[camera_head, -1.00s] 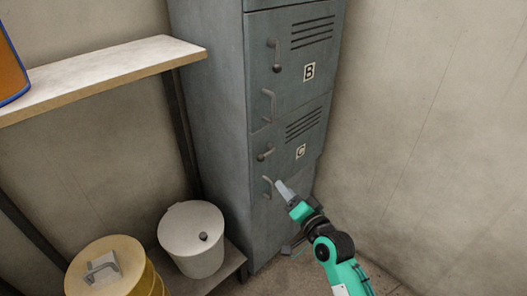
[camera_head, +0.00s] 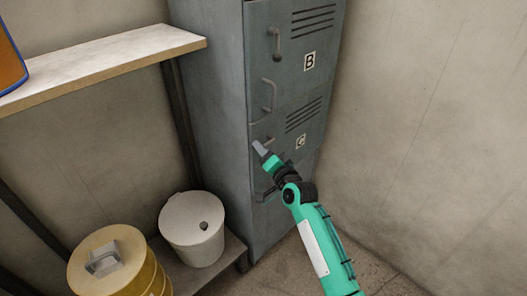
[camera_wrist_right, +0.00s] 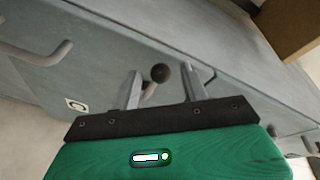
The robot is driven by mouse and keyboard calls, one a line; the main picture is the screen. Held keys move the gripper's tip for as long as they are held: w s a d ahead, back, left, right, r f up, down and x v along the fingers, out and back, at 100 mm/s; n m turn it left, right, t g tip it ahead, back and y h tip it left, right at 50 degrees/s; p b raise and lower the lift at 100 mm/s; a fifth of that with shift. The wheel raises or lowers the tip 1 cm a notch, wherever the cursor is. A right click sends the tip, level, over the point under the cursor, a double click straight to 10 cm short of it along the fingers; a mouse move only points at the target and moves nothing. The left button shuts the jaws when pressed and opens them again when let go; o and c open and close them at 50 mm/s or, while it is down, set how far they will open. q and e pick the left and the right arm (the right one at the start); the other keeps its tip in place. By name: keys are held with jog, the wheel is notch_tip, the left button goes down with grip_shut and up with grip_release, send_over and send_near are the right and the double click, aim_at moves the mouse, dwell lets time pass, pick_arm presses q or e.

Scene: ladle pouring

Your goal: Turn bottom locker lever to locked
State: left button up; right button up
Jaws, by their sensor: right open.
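The bottom locker is the grey door marked C (camera_head: 300,142). Its lever (camera_head: 269,139) is a short grey bar, mostly hidden behind my right gripper in the head view. In the right wrist view the lever's dark ball knob (camera_wrist_right: 160,73) shows between the two grey fingers. My right gripper (camera_wrist_right: 161,78) is open, with a finger on either side of the knob; I cannot tell whether either finger touches it. In the head view the right gripper (camera_head: 260,148) is at the door's left side. My left gripper is not in view.
Door B (camera_head: 310,61) above has its own lever (camera_head: 277,45) and a bent handle (camera_head: 269,96). A shelf (camera_head: 110,65), a white bin (camera_head: 192,228) and a yellow drum (camera_head: 120,268) stand left of the locker. A bare wall (camera_head: 430,110) is at right.

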jog(key=shift+w+a, duration=0.15)
jog(key=shift+w, duration=0.05)
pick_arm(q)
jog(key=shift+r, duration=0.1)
pick_arm(e)
grip_shut()
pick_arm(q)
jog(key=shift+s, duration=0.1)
